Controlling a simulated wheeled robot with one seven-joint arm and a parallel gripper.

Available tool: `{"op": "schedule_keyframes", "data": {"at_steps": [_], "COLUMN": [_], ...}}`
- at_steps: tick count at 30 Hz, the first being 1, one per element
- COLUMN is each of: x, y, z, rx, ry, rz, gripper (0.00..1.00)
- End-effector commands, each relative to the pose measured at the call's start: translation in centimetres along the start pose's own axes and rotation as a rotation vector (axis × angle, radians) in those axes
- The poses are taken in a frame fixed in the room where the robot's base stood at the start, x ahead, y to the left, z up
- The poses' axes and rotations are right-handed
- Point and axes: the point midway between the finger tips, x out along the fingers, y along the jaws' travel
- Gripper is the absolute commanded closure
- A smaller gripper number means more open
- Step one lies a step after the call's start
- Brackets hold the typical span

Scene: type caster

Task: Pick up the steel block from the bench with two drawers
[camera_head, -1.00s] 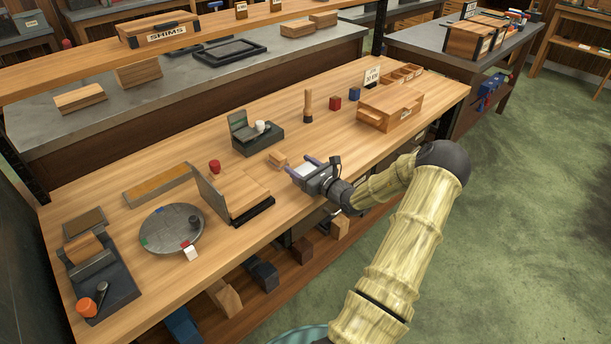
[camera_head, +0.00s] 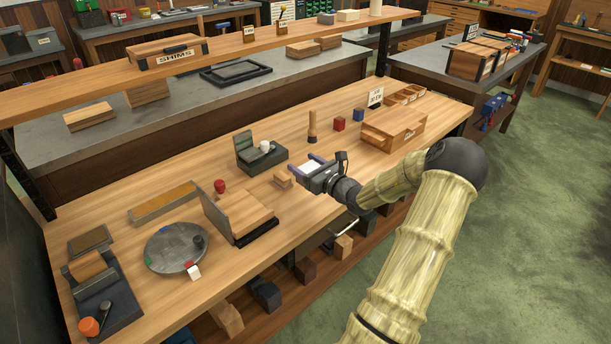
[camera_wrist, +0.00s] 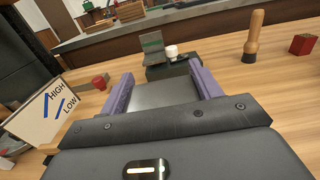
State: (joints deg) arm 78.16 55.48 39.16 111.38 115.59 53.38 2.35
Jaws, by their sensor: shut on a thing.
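My gripper (camera_head: 308,165) has purple fingers and is above the front part of the wooden bench (camera_head: 345,105). In the wrist view, the fingers (camera_wrist: 165,92) are shut on a flat, smooth grey piece, the steel block (camera_wrist: 160,95). In the head view, the block (camera_head: 311,170) shows as a pale top between the fingers. It appears clear of the bench top, though its underside is hidden. A metal handle (camera_head: 348,228) shows below the bench's front edge, partly behind my arm; the drawers themselves are mostly hidden.
A small wooden block (camera_head: 283,180) lies left of my gripper. A wooden box (camera_head: 395,130) stands right; an angled board (camera_head: 225,216) stands left.

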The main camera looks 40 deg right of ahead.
Motion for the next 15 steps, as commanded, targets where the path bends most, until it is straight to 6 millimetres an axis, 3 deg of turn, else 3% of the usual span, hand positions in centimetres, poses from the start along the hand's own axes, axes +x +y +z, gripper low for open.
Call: {"op": "schedule_keyframes", "data": {"at_steps": [4, 15], "x": [0.07, 0.06], "y": [0.00, 0.00], "z": [1.49, 1.63], "rx": [-0.004, -0.003], "ry": [-0.007, -0.007], "rz": [0.000, 0.000], "gripper": [1.00, 1.00]}}
